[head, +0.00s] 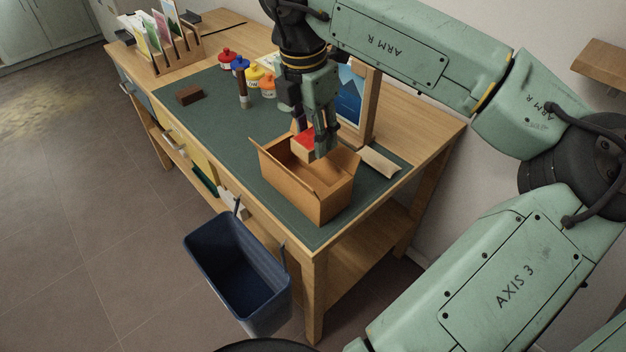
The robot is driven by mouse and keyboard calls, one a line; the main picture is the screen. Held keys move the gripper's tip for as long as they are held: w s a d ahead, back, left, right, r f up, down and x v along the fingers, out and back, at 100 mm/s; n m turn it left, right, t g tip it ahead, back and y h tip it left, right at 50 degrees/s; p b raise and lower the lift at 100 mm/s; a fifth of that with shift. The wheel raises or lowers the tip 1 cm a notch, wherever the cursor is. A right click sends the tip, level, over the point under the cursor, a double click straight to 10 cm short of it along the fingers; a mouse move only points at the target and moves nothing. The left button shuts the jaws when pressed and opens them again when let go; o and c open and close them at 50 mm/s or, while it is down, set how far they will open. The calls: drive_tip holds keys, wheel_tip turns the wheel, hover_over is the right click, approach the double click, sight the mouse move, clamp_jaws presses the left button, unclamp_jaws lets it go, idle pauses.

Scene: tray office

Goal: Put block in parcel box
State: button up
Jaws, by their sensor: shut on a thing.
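My gripper (318,147) points down over the open parcel box (300,187). It is shut on a block (304,146) with a red top and a tan side. The block is at the height of the box's opening, near its back part; I cannot tell whether it touches the box. The parcel box is brown cardboard with its flaps raised, and stands at the near right end of the green mat (225,140). The box's floor is mostly hidden by its walls.
A framed picture (349,100) stands behind the gripper. Several paint jars (255,77) and a brush (242,88) stand further back. A dark brown block (190,94) lies on the mat. A blue bin (240,268) hangs at the table's front edge. A card rack (176,50) stands far left.

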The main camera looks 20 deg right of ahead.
wheel_tip(320, 180, down, 13)
drive_tip(key=shift+r+p, duration=0.1)
drive_tip(key=shift+p, duration=0.9)
drive_tip(key=shift+f, duration=0.3)
drive_tip(key=shift+f+b, duration=0.25)
drive_tip(key=shift+b, duration=0.1)
drive_tip(key=o, duration=1)
drive_tip(key=shift+r, duration=0.1)
drive_tip(key=shift+r+p, duration=0.35)
drive_tip(key=r, duration=0.4)
drive_tip(key=a+r+b, duration=0.1)
drive_tip(key=r, duration=0.2)
drive_tip(key=r+b, duration=0.1)
drive_tip(key=r, duration=0.3)
drive_tip(key=shift+s+a+r, duration=0.2)
drive_tip(key=shift+s+r, duration=0.05)
drive_tip(key=shift+r, duration=0.05)
